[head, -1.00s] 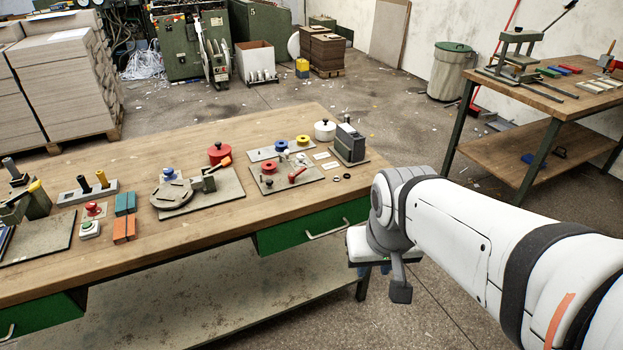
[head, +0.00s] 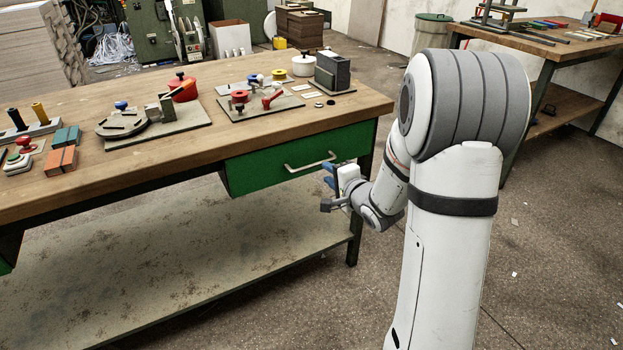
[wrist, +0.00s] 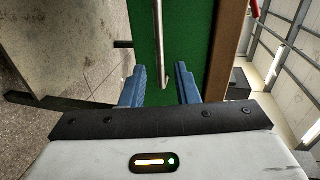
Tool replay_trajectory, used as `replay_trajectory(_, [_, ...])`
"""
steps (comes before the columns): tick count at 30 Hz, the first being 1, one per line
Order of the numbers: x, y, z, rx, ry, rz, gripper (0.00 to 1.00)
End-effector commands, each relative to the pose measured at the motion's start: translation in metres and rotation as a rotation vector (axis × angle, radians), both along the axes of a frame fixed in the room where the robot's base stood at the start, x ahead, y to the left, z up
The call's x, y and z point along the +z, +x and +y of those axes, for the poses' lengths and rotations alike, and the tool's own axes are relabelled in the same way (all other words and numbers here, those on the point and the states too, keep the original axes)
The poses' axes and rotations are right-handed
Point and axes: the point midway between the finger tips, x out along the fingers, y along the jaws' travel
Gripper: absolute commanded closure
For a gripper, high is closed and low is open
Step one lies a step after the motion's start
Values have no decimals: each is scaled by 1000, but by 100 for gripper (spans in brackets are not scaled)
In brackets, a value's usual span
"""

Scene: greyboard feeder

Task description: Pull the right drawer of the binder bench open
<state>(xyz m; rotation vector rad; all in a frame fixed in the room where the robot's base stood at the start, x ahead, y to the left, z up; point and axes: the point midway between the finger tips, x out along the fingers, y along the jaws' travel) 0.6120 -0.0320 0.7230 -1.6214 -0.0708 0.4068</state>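The right drawer (head: 265,168) of the binder bench is a green front under the wooden top, and it looks shut. Its pale bar handle (head: 310,162) runs across the front. My gripper (head: 328,180) is just in front of the drawer's right part, near the handle's right end. In the wrist view, the blue fingers of my gripper (wrist: 158,85) are apart, with green drawer front (wrist: 190,40) showing beyond them. The handle (wrist: 158,40) shows as a metal bar whose near end reaches the space between the fingertips. I cannot tell whether the fingers touch it.
The bench top (head: 200,150) carries several fixtures, including a red pot (head: 182,88) and a dark block (head: 332,72). A lower shelf (head: 200,255) and a bench leg (head: 355,235) are below. The floor right of the bench is open. Another table (head: 540,45) stands at the back right.

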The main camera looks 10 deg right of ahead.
Motion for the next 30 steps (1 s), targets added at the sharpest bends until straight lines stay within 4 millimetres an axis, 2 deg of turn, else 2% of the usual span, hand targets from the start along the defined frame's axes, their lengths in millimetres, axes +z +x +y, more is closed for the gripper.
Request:
replay_trajectory(1, [-6,2,1,5,23,-6,72])
replay_trajectory(5, [-8,12,5,12,47,-11,72])
replay_trajectory(12, [-16,48,17,12,44,-12,72])
replay_trajectory(18, [-19,69,23,10,43,-11,72])
replay_trajectory(28, [-19,74,25,9,44,-10,72])
replay_trajectory(30, [-19,73,25,9,43,-10,76])
